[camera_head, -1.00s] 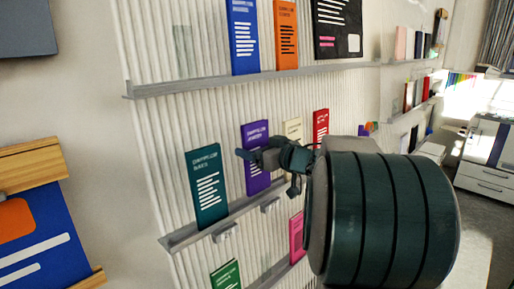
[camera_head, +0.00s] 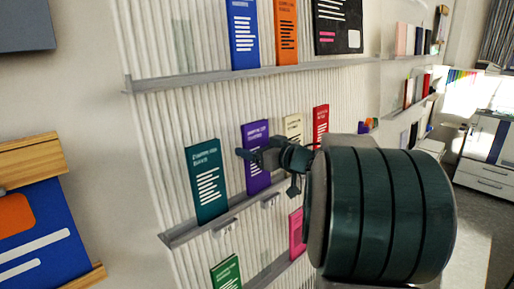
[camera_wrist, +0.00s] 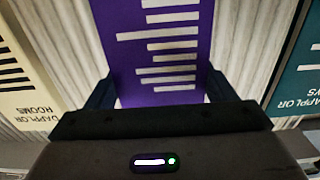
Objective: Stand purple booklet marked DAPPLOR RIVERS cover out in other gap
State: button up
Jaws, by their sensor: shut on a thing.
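The purple booklet (camera_head: 257,173) stands upright, cover out, at the middle ledge (camera_head: 205,226), between a teal booklet (camera_head: 206,181) and a cream booklet (camera_head: 293,128). My gripper (camera_head: 264,156) is shut on its sides, across the cover. In the wrist view the purple cover (camera_wrist: 157,45) with white bars fills the space between both fingers. The teal booklet (camera_wrist: 301,75) is to its right there and the cream one (camera_wrist: 20,88) to its left, both apart from it. Whether the purple booklet's bottom edge rests on the ledge I cannot tell.
A red booklet (camera_head: 321,124) stands right of the cream one. Blue (camera_head: 243,36) and orange (camera_head: 286,34) booklets and a black one (camera_head: 338,28) stand on the upper ledge (camera_head: 180,84). Green (camera_head: 227,273) and pink (camera_head: 297,234) booklets are below.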

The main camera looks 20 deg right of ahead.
jog(key=shift+f, duration=0.15)
jog(key=shift+f, duration=0.4)
jog(key=o, duration=1.1)
jog(key=shift+c, duration=0.2)
jog(key=b+v, duration=0.2)
jog(key=v, duration=1.2)
jog(key=shift+b, duration=0.3)
jog(key=shift+w+r, duration=0.1)
jog(key=shift+w, duration=0.05)
